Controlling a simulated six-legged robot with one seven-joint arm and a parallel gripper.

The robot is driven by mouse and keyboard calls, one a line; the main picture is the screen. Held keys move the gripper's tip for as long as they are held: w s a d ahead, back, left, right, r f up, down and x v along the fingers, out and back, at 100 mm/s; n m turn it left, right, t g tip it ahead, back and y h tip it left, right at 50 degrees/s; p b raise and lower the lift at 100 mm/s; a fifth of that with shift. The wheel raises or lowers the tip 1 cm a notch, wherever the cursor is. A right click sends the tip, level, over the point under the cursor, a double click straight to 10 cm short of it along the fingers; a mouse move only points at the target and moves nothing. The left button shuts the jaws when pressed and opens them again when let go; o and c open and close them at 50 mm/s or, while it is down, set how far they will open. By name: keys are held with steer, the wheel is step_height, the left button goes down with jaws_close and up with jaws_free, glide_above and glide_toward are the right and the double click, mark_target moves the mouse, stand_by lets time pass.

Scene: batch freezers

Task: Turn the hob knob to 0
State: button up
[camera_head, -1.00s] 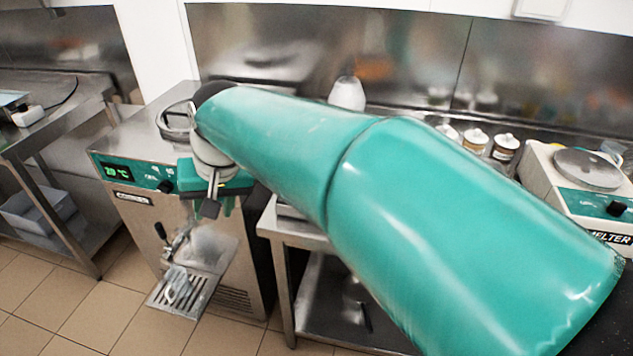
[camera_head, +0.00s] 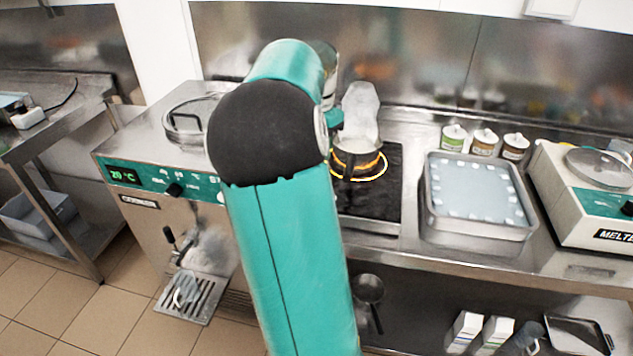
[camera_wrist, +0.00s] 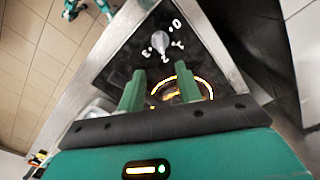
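The hob (camera_head: 372,207) is a black glass plate on the steel counter, right of my arm in the head view, with an orange ring glowing on it. In the wrist view the hob (camera_wrist: 112,72) fills the middle and the ring (camera_wrist: 205,82) glows behind my fingers. The pale grey hob knob (camera_wrist: 142,44) stands just beyond my fingertips, with white numbers around it, a 0 at its upper right. Where its pointer sits is too small to tell. My gripper (camera_wrist: 160,69) is open and empty, its two green fingers apart. My arm hides the knob in the head view.
A pale, blurred vessel (camera_head: 360,112) stands at the hob's rear. A steel tray (camera_head: 480,232) and the melter (camera_head: 590,215) are to the right, several small jars (camera_head: 485,142) behind. The batch freezer (camera_head: 150,222) is on the left.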

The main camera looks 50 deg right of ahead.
step_height(320, 180, down, 11)
steer(key=shift+a+f, duration=0.1)
steer(key=shift+f, duration=0.1)
jaws_close()
